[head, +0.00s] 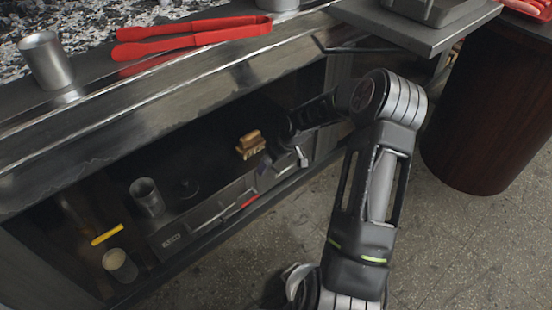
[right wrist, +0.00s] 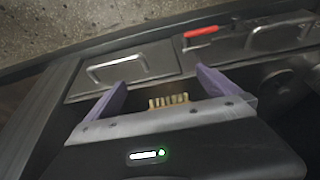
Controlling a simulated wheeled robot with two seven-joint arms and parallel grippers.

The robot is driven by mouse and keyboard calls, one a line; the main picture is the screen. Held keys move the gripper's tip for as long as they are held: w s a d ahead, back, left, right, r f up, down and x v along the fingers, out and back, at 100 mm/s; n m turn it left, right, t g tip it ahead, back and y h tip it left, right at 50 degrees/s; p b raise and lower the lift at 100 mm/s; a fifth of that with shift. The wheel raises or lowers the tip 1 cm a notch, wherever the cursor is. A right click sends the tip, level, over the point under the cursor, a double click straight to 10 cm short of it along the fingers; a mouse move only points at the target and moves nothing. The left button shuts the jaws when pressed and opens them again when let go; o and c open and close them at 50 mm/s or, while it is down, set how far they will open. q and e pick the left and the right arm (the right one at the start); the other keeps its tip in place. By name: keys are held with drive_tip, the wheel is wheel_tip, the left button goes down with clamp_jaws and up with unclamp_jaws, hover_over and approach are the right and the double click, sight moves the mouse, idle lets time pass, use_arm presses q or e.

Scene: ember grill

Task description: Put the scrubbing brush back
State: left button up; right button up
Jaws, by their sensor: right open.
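The scrubbing brush (head: 250,146), a pale wooden block, is on the dark shelf under the grill, behind the grey metal case. In the right wrist view, its tan bristles (right wrist: 168,101) show just past my palm edge, between my two purple fingers. The rest of it is hidden there. My right gripper (head: 284,161) is inside the shelf, just right of the brush in the head view. Its fingers are apart in the right wrist view (right wrist: 166,76), with nothing clamped. My left gripper is not in view.
The grey case (head: 190,222) with latches and a red handle (right wrist: 201,31) lies along the shelf's front. Metal cups (head: 147,197) and a yellow-handled tool (head: 107,235) are to the left. The counter (head: 200,90) overhangs the shelf. Red tongs (head: 190,34) lie above.

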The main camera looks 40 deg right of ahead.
idle(0.8)
drive_tip(key=s+a+f+y, duration=0.2)
drive_tip(key=a+f, duration=0.3)
drive_tip(key=a, duration=0.8)
drive_tip(key=s+a+f+y, duration=0.15)
drive_tip(key=a+f, duration=0.25)
drive_tip(key=a, duration=0.9)
drive_tip(key=s+a+f+m+g, duration=0.1)
drive_tip(key=s+a+f, duration=0.1)
drive_tip(key=s+a, duration=0.5)
drive_tip(key=s+a+f+m+g, duration=0.1)
drive_tip(key=s+a+f+g, duration=0.1)
drive_tip(key=s+a, duration=0.5)
drive_tip(key=s, duration=0.3)
drive_tip(key=shift+s+f, duration=0.25)
drive_tip(key=shift+f, duration=0.1)
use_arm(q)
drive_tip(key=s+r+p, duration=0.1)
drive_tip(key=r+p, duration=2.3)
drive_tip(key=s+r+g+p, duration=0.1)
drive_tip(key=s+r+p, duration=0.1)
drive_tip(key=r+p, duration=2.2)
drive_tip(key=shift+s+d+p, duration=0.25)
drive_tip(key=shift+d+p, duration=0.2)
use_arm(e)
drive_tip(key=s+a+r+g, duration=0.1)
drive_tip(key=s+r, duration=0.2)
drive_tip(key=r, duration=4.5)
drive_tip(key=shift+s, duration=0.2)
